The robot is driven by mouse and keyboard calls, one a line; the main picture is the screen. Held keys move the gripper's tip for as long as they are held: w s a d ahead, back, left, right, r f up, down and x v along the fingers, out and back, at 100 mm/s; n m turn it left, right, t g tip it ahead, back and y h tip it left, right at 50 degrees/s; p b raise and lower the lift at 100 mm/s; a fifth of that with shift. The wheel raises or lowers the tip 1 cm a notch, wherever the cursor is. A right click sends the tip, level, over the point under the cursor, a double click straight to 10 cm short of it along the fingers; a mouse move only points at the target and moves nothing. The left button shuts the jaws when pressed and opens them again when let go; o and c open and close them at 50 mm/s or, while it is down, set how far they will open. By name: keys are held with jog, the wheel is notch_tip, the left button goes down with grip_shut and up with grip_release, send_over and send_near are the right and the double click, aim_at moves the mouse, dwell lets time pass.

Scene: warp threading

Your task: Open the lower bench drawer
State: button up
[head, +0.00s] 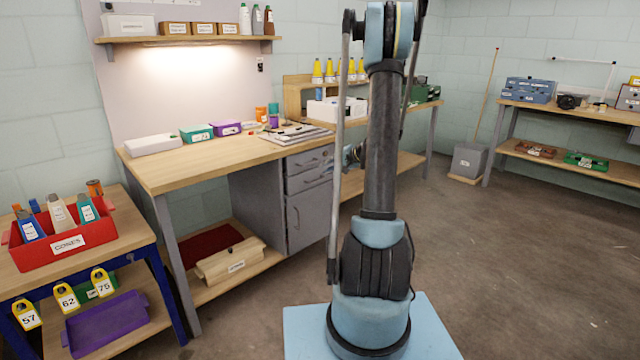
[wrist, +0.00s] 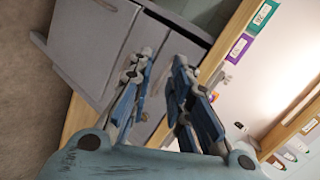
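The grey bench cabinet has two drawers above a door. In the head view the lower bench drawer (head: 306,180) sits below the upper drawer (head: 303,162), and both look closed. My gripper (head: 352,156) is partly hidden behind my arm, to the right of the drawer fronts. In the wrist view, which is tilted, my gripper (wrist: 163,60) is open with a gap between its two fingers and nothing in it. The cabinet fronts lie behind the fingers, which cover part of the drawers and handles. I cannot tell whether a finger touches a handle.
The wooden benchtop (head: 180,170) is above the drawers, with boxes and papers on it. The cabinet door (head: 307,216) is below them. A wooden box (head: 230,262) lies on the low shelf. A red bin (head: 65,240) stands on the left table.

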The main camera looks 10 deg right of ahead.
jog(key=w+d+f+m+t, duration=0.2)
jog(key=w+d+f, duration=0.3)
jog(key=w+f, duration=0.1)
jog(key=m+t+y, duration=0.1)
jog(key=m+t, duration=0.1)
send_near(320, 179)
jog(key=x, duration=1)
jog(key=shift+w+f, duration=0.25)
jog(key=shift+w, duration=0.1)
grip_shut()
